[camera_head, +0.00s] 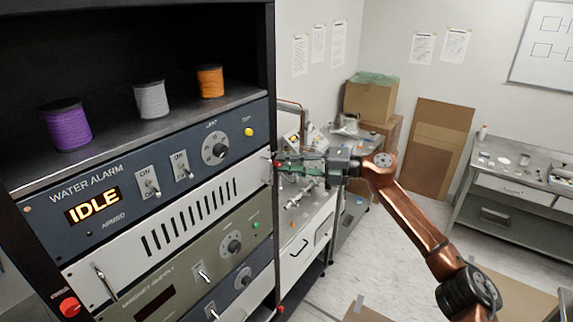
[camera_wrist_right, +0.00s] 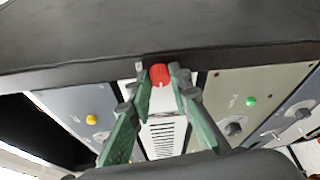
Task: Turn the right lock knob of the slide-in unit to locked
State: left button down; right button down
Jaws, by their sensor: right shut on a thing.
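The slide-in unit is the white panel with dark vent slots (camera_head: 190,215), set in the rack between the water alarm and the magnet supply. Its right lock knob, a red round knob (camera_wrist_right: 160,74), sits at the panel's end in the wrist view. My right gripper (camera_head: 275,162) reaches in from the right, its green fingers (camera_wrist_right: 160,80) shut on the knob's two sides. The fingers mostly hide the knob in the head view. A red knob (camera_head: 70,307) shows at the unit's left end. My left gripper is not in view.
The water alarm (camera_head: 110,205) above shows IDLE, and the magnet supply (camera_head: 150,285) is below. Purple (camera_head: 67,125), grey (camera_head: 151,98) and orange (camera_head: 210,82) spools stand on the shelf. A cluttered bench stands behind my right gripper. Floor at right is partly open.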

dwell(0.5)
jog(key=c, duration=1.8)
grip_release()
jog(key=shift+o, duration=0.2)
jog(key=shift+d, duration=0.15)
jog(key=f+v, duration=0.1)
jog(key=v, duration=1)
jog(key=shift+d+r, duration=0.4)
jog(key=shift+r, duration=0.15)
